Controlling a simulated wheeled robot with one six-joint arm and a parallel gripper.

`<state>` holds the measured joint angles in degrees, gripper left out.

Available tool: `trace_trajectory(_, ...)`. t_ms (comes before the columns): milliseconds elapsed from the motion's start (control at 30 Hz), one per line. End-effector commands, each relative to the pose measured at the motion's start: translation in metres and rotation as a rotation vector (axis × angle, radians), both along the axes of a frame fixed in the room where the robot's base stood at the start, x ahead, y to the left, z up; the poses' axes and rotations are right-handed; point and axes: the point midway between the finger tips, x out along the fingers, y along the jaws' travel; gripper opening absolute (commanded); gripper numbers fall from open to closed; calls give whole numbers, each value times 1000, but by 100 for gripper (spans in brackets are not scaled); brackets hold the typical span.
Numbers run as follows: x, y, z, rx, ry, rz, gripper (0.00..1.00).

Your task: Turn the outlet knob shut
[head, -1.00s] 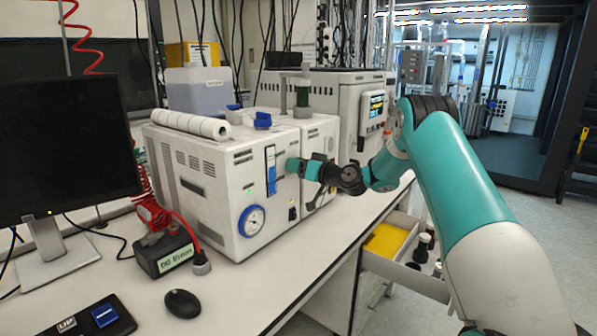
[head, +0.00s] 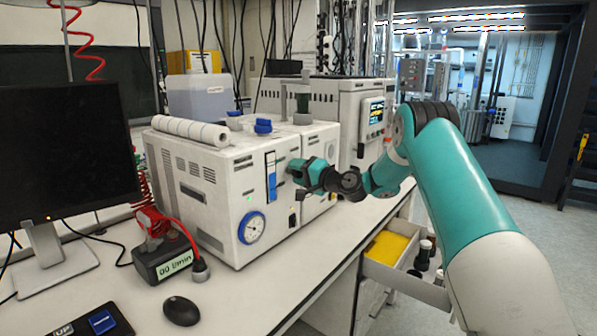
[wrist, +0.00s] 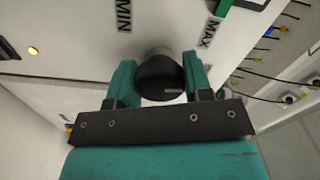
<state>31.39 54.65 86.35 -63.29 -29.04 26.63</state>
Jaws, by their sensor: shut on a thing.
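A round black knob (wrist: 160,70) stands out from the white panel in the wrist view, between the printed words MIN on the left and MAX on the right. I take it for the outlet knob, though no label naming it is readable. My gripper (wrist: 160,78) has one teal finger on each side of the knob and is shut on it. In the head view my gripper (head: 292,172) is at the front of the white reactor box (head: 215,190), right of the blue vertical indicator (head: 272,178). The gripper hides the knob there.
A round blue-rimmed gauge (head: 252,227) sits low on the panel. An open drawer (head: 405,280) with a yellow item and dark bottles stands out below the bench, under my arm. A monitor (head: 62,150), a mouse (head: 181,310) and a flow meter (head: 165,260) occupy the left.

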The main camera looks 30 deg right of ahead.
Motion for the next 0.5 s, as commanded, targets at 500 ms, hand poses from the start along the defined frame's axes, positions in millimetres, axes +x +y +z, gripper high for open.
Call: trace_trajectory(500, 0, -1, 0, 178, 66, -3, 23)
